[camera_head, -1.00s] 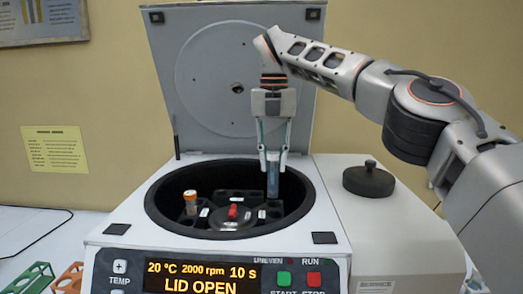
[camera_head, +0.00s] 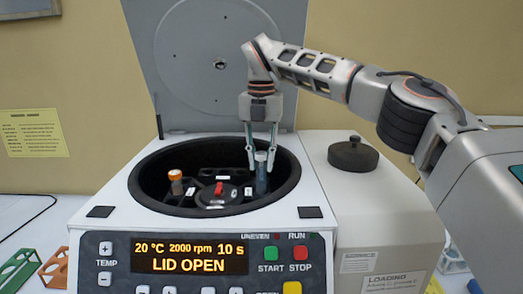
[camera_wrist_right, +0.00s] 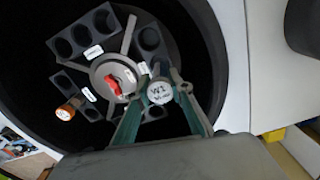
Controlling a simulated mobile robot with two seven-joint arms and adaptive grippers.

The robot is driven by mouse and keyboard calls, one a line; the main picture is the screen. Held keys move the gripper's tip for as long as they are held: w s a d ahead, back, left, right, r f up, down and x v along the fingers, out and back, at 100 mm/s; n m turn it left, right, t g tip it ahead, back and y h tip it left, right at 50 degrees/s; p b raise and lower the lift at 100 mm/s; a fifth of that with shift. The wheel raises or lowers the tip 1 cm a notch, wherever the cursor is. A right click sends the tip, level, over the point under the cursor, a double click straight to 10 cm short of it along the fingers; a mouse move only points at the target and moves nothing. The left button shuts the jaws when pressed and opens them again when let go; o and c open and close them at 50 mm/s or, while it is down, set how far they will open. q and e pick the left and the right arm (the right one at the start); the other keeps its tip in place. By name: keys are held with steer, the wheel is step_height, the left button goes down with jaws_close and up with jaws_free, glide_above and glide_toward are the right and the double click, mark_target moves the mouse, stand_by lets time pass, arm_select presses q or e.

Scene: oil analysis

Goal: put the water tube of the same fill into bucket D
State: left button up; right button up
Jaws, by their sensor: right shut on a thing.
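My right gripper (camera_head: 262,160) is shut on a blue-grey water tube (camera_head: 261,182) and holds it upright inside the right side of the centrifuge bowl. In the wrist view the tube's pale cap (camera_wrist_right: 160,94) reads W1, between the fingertips. The tube is at a dark bucket (camera_wrist_right: 155,112), mostly hidden by the fingers; I cannot tell how deep it sits or read that bucket's letter. An orange-capped tube (camera_head: 175,182) stands in the bucket at the left. The rotor's red knob (camera_head: 219,188) is in the middle. My left gripper is not in view.
The centrifuge lid (camera_head: 215,65) stands open behind the bowl, and the display reads LID OPEN (camera_head: 190,266). Other buckets (camera_wrist_right: 82,35) show empty holes. A beige container with a black cap (camera_head: 352,154) stands at the right. Green and orange racks (camera_head: 53,269) are at lower left.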

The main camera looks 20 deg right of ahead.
mark_target(261, 175)
steer(key=shift+f+b, duration=0.45)
steer(key=shift+f, duration=1.9)
steer(key=o, duration=1.1)
